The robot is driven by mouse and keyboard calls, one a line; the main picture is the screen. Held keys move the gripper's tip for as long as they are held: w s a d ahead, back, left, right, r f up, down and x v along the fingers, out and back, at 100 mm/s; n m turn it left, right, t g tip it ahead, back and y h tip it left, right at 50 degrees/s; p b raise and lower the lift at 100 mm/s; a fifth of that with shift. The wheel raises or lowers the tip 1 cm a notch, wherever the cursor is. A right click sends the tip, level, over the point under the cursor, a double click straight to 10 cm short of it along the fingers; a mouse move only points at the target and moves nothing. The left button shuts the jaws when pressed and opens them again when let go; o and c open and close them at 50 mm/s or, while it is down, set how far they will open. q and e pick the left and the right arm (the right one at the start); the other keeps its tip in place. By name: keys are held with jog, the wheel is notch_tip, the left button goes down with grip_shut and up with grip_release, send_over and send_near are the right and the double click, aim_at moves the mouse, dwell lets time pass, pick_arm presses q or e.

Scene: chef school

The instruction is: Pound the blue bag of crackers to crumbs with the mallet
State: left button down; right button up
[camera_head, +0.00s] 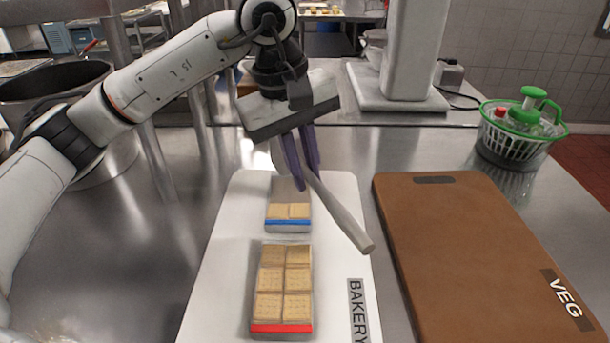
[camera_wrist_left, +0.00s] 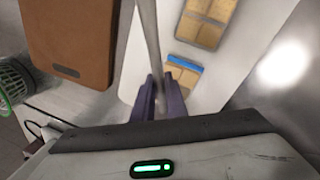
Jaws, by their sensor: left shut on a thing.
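My left gripper (camera_head: 303,183) is shut on the grey mallet (camera_head: 345,222) and holds it tilted above the white board. The mallet's handle slants down to the right, and its upper part is partly hidden behind the gripper. The blue bag of crackers (camera_head: 288,212), clear with a blue strip, lies flat on the board just below the gripper. Its far part is partly hidden. The crackers in it look whole. In the left wrist view the purple fingers (camera_wrist_left: 160,98) close around the mallet (camera_wrist_left: 144,45), with the blue bag (camera_wrist_left: 183,78) beside them. My right gripper is not in view.
A bag of crackers with a red strip (camera_head: 283,290) lies nearer on the white BAKERY board (camera_head: 220,270). A brown VEG board (camera_head: 470,250) lies to the right. A green salad spinner (camera_head: 518,130) stands at the back right, a large pot (camera_head: 60,85) at the left.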

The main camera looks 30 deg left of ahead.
pick_arm(q)
jog(key=shift+r, duration=0.15)
jog(key=shift+s+r, duration=0.1)
jog(key=shift+s, duration=0.05)
jog(key=shift+s+d+f+p, duration=0.5)
jog(key=shift+s+f, duration=0.25)
jog(key=shift+s, duration=0.2)
jog(key=shift+s+d+f+p, duration=0.4)
jog(key=shift+s+d+f, duration=0.1)
jog(key=shift+s+f, duration=0.35)
jog(key=shift+r, duration=0.1)
